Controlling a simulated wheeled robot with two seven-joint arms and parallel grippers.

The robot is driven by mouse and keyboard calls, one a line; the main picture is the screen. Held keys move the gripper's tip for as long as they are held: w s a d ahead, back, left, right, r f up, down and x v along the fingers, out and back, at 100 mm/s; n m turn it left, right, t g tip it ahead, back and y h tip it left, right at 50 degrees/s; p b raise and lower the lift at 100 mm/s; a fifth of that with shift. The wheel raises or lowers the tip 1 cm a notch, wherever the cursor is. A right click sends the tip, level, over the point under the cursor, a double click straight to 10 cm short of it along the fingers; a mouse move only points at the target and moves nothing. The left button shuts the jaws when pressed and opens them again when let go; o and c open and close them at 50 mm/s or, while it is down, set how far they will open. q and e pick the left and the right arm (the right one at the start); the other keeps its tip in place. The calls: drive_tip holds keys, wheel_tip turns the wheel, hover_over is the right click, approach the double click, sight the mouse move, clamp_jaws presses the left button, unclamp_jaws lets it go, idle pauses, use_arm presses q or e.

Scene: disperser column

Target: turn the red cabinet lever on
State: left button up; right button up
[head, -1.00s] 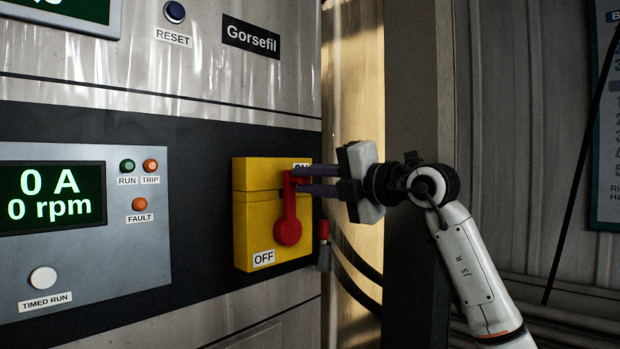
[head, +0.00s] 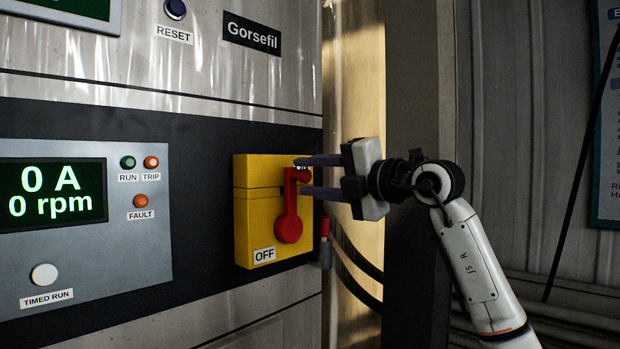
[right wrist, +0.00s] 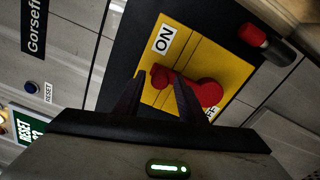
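The red lever (head: 290,212) is mounted on a yellow switch box (head: 257,210) on the cabinet front. It points up from its round pivot, toward the box's top, and its grip end sticks out to the right. The ON label (right wrist: 163,39) shows in the right wrist view, close to the lever's end; in the head view the gripper mostly hides it. The OFF label (head: 264,255) is at the box's bottom. My right gripper (head: 303,175) is open, with one finger above and one below the lever's grip end. Contact cannot be told. My left gripper is out of view.
A display panel (head: 140,270) left of the box reads 0 A and 0 rpm. A red-tipped fitting (head: 324,232) sits just right of the box, with dark cables below. A dark post (head: 413,90) stands behind my right wrist.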

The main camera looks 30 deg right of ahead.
drive_tip(key=b+v, duration=0.2)
drive_tip(key=v, duration=0.8)
